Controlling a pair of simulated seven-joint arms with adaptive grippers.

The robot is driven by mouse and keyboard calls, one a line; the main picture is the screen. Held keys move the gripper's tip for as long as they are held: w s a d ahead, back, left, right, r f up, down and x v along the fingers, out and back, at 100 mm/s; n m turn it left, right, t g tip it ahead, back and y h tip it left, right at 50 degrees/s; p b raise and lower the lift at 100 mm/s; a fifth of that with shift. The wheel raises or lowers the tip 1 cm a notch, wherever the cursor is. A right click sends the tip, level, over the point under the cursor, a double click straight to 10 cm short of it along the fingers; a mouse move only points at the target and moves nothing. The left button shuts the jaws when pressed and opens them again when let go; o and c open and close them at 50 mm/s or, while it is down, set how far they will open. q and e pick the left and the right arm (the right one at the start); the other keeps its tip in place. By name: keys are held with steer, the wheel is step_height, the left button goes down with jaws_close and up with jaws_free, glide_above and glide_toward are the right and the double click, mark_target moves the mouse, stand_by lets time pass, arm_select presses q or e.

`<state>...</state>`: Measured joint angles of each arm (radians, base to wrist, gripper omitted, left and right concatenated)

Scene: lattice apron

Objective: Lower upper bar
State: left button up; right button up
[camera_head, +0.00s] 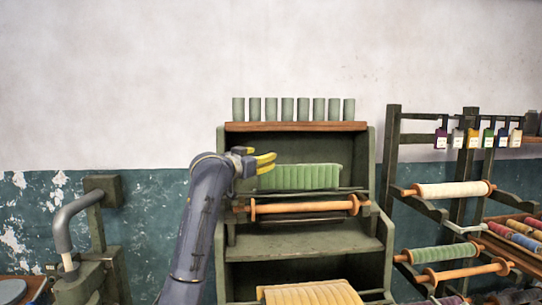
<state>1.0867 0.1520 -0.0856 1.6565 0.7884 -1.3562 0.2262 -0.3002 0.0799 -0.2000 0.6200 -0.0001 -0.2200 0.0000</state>
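A green-grey wooden frame (223,180) stands in the middle of the head view. A thin dark bar (350,191) runs across it, just above a wooden roller (300,208) with orange-brown ends. Green ribbed cloth (305,177) lies above and behind the bar. I cannot tell for certain which piece is the upper bar. My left gripper (268,162) is at the frame's left side, by the cloth's left end. Its yellow fingers point right and are apart, with nothing seen between them. Whether it touches the cloth is unclear. My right gripper is not in view.
Several grey-green cylinders (287,108) stand on the top shelf (290,127). Yellow cloth (312,293) lies low in front. A rack (392,150) with spools (452,189) stands at right. A grey curved pipe (62,222) is at left.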

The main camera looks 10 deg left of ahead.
arm_select(q)
steer(key=shift+x, duration=3.7)
jaws_close()
